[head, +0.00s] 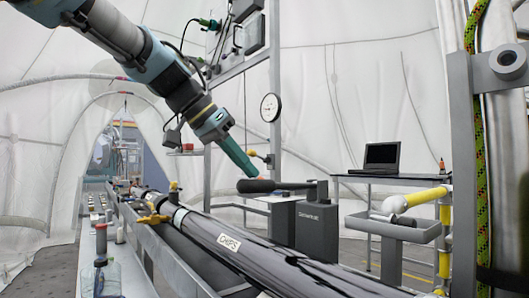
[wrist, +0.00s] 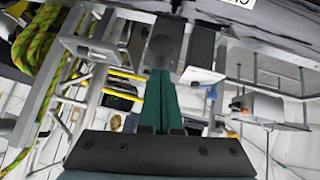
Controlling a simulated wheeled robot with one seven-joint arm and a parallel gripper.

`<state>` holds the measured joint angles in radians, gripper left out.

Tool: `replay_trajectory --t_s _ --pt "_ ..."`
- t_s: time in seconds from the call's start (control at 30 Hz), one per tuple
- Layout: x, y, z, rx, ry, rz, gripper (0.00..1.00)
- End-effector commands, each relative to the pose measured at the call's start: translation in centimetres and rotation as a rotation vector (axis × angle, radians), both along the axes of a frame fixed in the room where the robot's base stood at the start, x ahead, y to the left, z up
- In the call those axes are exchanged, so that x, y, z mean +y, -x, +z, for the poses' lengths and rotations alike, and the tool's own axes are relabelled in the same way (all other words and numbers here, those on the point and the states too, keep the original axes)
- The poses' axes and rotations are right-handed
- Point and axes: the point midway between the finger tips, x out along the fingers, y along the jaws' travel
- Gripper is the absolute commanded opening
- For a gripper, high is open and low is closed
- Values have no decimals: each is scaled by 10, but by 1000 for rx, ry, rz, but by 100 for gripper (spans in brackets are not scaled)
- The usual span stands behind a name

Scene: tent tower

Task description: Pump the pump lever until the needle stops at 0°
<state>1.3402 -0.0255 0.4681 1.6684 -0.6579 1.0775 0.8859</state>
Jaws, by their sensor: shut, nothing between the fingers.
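The pump lever (head: 278,186) is a dark bar with a thick rounded grip at its left end, lying about level above the grey pump body (head: 317,224). My gripper (head: 254,174) has green fingers, shut and empty, slanting down with the tips just above the lever's grip. I cannot tell whether they touch it. In the wrist view my shut fingers (wrist: 159,73) point at the rounded grey end of the lever (wrist: 161,50), which is partly hidden behind the tips. A round white gauge (head: 270,107) hangs on the metal frame behind. Its needle is too small to read.
A laptop (head: 382,156) stands on a table (head: 395,180) to the right. A grey post (head: 463,160) with a rope (head: 481,140) is at the far right. Yellow pipework (head: 415,197) is near it.

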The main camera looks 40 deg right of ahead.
Motion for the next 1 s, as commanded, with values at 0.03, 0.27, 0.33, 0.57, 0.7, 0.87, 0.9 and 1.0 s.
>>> replay_trajectory --t_s 0.03,0.27,0.33,0.57,0.7,0.87,0.9,1.0 --pt "2 0 -15 4 16 1 0" --pt "5 0 -27 3 29 -1 0" --pt "5 0 -30 4 28 -2 0" --pt "6 0 -36 4 26 -1 0" --pt "6 0 -37 4 26 -1 0" --pt "6 0 -37 4 26 -1 0" --pt "6 0 -37 4 26 -1 0" --pt "6 0 -37 4 25 -2 0"
